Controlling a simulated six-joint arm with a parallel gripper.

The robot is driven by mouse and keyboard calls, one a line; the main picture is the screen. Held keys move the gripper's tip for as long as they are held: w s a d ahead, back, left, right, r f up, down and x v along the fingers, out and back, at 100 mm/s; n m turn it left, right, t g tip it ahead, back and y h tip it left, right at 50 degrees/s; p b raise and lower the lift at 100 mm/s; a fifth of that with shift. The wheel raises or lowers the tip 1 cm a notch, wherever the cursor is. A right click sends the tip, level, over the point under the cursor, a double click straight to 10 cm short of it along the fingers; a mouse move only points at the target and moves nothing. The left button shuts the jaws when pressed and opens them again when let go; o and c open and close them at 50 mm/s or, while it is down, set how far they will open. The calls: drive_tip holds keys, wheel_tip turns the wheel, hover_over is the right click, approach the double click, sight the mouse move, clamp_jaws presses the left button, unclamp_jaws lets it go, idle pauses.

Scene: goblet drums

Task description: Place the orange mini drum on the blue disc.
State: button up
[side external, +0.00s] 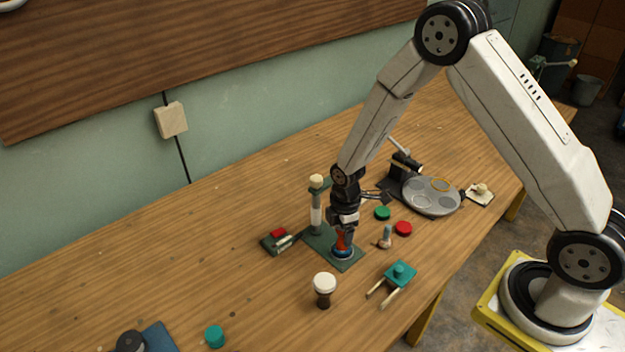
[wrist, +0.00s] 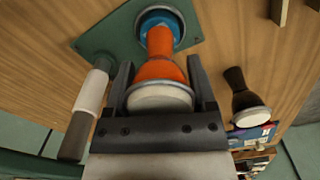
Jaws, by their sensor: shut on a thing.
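The orange mini drum (side external: 343,241) is goblet-shaped with a pale head; it also shows in the wrist view (wrist: 160,70). My gripper (side external: 343,228) is shut on it, with one finger on each side in the wrist view (wrist: 159,75). The drum is upright, its narrow foot over the blue disc (side external: 342,254). The blue disc has a grey rim and sits on a dark green plate, seen past the drum's foot in the wrist view (wrist: 148,22). The foot looks at or very near the disc; I cannot tell whether they touch.
A post with a white sleeve (side external: 316,210) rises from the green plate (side external: 348,265) close to my gripper. A dark drum with a white head (side external: 324,285) stands in front. A teal stool-like piece (side external: 399,273), red disc (side external: 403,228) and green disc (side external: 382,213) lie right.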

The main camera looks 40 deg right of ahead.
drive_tip(key=shift+f, duration=0.2)
drive_tip(key=o, duration=1.2)
drive_tip(key=shift+c, duration=0.2)
drive_tip(key=shift+r, duration=0.2)
drive_tip(key=shift+r, duration=6)
